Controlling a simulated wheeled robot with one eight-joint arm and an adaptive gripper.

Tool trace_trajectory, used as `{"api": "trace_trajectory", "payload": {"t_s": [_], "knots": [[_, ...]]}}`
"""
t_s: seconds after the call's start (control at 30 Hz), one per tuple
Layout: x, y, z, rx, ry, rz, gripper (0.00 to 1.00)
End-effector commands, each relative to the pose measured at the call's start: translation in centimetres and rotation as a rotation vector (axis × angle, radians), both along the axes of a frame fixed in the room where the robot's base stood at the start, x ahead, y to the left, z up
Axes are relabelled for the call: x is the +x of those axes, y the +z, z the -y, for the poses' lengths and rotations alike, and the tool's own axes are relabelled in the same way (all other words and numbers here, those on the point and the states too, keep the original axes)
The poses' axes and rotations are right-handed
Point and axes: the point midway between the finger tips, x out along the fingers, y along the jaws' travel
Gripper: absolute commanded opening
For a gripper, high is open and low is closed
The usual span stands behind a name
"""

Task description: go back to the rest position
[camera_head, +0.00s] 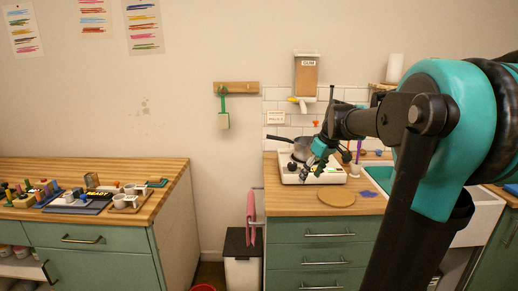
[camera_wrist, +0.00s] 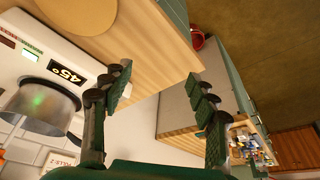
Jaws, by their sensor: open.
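My gripper (camera_head: 310,166) is in front of the hot plate in the head view, at the end of my black and teal arm, which reaches in from the right. In the wrist view my gripper (camera_wrist: 160,112) has its two green-padded fingers spread wide with nothing between them. A dark-handled pot (camera_head: 301,147) sits on the white hot plate (camera_head: 330,179). The pot also shows as a metal vessel in the wrist view (camera_wrist: 42,107), beside a display reading 45°. My arm hides part of the right counter.
A round wooden board (camera_head: 336,197) lies on the right counter. The left counter (camera_head: 150,170) carries pigment jars, cups and a dark tray. A gap with a white bin (camera_head: 243,272) separates the counters. A pink cloth (camera_head: 252,215) hangs there. A sink (camera_head: 477,218) is at right.

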Motion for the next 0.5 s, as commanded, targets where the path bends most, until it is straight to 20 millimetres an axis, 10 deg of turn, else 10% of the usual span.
{"api": "trace_trajectory", "payload": {"t_s": [0.27, 0.5], "knots": [[-6.0, -7.3, -0.3, -0.013, -0.19, -0.017, 0.59], [-16.1, -17.3, 0.0, -0.015, -0.469, -0.013, 0.59]]}}
